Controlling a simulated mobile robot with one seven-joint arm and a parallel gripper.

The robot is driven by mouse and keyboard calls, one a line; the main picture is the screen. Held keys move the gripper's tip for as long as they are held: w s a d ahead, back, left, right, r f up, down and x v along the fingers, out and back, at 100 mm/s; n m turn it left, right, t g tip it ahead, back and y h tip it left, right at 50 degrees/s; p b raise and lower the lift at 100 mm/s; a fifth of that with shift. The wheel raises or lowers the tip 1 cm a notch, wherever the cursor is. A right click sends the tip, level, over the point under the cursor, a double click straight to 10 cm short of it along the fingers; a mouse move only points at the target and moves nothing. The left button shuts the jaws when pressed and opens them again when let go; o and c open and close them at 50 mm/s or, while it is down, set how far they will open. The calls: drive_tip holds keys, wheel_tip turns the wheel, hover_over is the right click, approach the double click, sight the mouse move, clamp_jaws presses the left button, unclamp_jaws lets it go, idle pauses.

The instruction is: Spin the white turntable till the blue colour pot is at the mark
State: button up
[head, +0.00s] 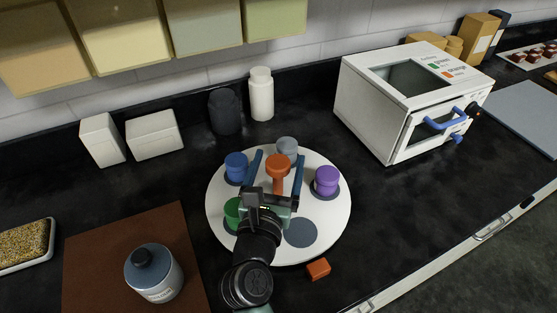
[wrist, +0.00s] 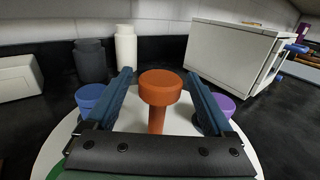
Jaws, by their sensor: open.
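The white turntable (head: 328,227) lies on the dark counter in the head view. On it stand a blue pot (head: 236,167) at the back left, a grey-blue pot (head: 287,149) at the back, a purple pot (head: 327,179) at the right and a green pot (head: 232,211) at the left. An orange knob on a post (head: 278,165) rises at its middle. My gripper (head: 276,163) is open, one finger on each side of the knob. The wrist view shows the orange knob (wrist: 160,88) between the fingers; I cannot tell whether they touch it. An orange block (head: 318,269) lies by the turntable's front edge.
A white oven-like box (head: 380,108) with a blue handle stands at the back right. A dark jar (head: 224,111) and a white jar (head: 261,94) stand behind the turntable. A grey-blue jar (head: 154,273) stands on a brown mat (head: 90,252) at the left. Counter right of the turntable is clear.

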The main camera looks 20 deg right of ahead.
drive_tip(key=shift+w+d, duration=0.1)
drive_tip(key=shift+w, duration=0.05)
clamp_jaws()
idle(0.4)
